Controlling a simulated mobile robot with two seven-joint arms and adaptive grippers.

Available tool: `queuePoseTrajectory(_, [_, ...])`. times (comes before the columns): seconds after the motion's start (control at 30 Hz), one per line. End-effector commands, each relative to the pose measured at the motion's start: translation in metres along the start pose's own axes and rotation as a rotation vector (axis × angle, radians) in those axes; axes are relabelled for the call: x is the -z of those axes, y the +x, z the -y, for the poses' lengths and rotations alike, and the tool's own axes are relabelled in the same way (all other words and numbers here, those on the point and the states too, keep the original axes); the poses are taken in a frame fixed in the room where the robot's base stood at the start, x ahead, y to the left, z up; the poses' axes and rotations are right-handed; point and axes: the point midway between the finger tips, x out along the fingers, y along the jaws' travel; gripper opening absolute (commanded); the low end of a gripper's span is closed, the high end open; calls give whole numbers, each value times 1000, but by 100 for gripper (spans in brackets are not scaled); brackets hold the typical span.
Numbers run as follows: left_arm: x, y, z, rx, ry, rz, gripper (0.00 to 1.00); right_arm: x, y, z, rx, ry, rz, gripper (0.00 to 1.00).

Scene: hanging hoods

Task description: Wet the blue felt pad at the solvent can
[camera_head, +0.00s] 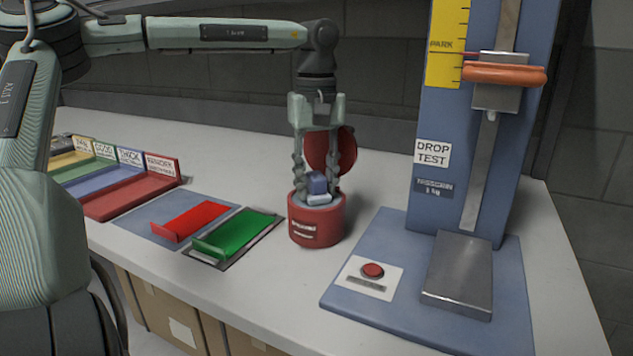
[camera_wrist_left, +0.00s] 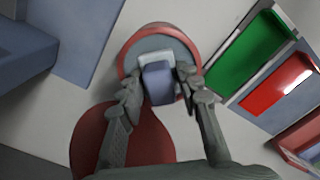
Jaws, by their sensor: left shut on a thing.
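The solvent can (camera_head: 316,226) is a red round can standing on the table, with its red lid (camera_head: 321,148) tipped up at the back. My left gripper (camera_head: 316,190) points down over the can's mouth. It is shut on the blue felt pad (camera_head: 317,184), a small blue block with a paler part beside it. In the left wrist view the pad (camera_wrist_left: 158,84) sits between the fingertips, over the grey top inside the can's red rim (camera_wrist_left: 128,53). I cannot tell whether the pad touches that top. My right gripper is not in view.
A green tray (camera_head: 238,233) and a red tray (camera_head: 190,220) lie left of the can. Labelled coloured bins (camera_head: 130,190) stand farther left. The blue drop-test stand (camera_head: 390,237), with a red button (camera_head: 372,270) and steel plate (camera_head: 458,275), is at right. Table behind the trays is clear.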

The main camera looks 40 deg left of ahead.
Motion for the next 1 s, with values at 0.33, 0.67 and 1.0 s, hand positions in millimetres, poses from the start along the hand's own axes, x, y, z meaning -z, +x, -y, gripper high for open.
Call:
queuePoseTrajectory(0.33, [1, -30, -1, -4, -1, -4, 11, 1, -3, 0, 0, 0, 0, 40])
queuePoseTrajectory(0.67, [0, -57, -1, -3, -1, -3, 11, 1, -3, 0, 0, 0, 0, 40])
queuePoseTrajectory(1.0, [0, -66, -1, -3, 0, -2, 11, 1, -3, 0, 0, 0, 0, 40])
